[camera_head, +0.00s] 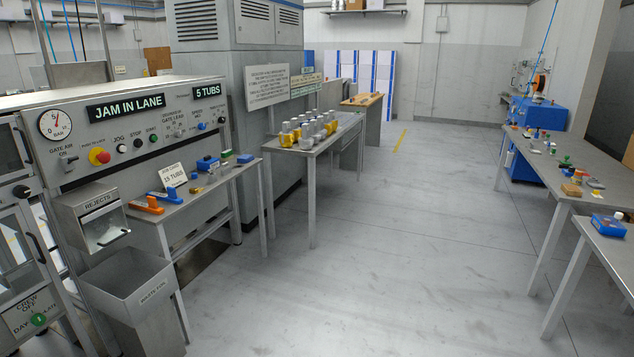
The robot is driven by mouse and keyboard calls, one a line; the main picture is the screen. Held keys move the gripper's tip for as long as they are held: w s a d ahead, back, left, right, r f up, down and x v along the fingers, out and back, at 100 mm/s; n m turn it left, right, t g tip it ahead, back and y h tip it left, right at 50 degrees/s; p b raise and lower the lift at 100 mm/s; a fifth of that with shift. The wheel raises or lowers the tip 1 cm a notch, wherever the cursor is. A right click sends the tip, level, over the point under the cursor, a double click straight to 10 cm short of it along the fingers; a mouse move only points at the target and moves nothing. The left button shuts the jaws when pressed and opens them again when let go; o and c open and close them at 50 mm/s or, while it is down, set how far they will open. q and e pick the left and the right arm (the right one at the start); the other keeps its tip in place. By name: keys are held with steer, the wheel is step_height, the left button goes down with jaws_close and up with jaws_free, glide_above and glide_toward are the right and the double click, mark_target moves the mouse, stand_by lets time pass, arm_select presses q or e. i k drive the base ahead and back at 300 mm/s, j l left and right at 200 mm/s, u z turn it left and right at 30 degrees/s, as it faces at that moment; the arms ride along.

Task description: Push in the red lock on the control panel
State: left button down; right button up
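The control panel (135,130) is a grey machine front on the left side of the head view. A red mushroom-shaped knob (103,157) on a yellow round base sits on its lower left part, under a small label that is hard to read. I cannot tell from this view whether the knob is in or out. To its right are a black jog knob (121,148), a stop button and a green start button (153,139). A pressure dial (55,124) is above left. Neither of my grippers is in view.
A rejects box (92,222) and a grey waste bin (130,287) stand below the panel. A narrow table (200,199) with blue and orange items runs along it. Another table holds yellow and grey items. Tables stand at the right. The middle floor (380,240) is clear.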

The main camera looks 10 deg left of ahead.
mark_target(104, 157)
steer(key=i+u, duration=0.1)
steer(key=i, duration=0.4)
steer(key=i+l+u, duration=0.1)
steer(key=i, duration=0.35)
steer(key=i+j+u, duration=0.2)
steer(key=i+u, duration=0.2)
steer(key=i, duration=0.15)
steer(key=i+u, duration=0.45)
steer(key=i+j, duration=0.25)
steer(key=i, duration=0.15)
steer(key=i+j+z, duration=0.1)
steer(key=i, duration=0.3)
steer(key=j, duration=0.1)
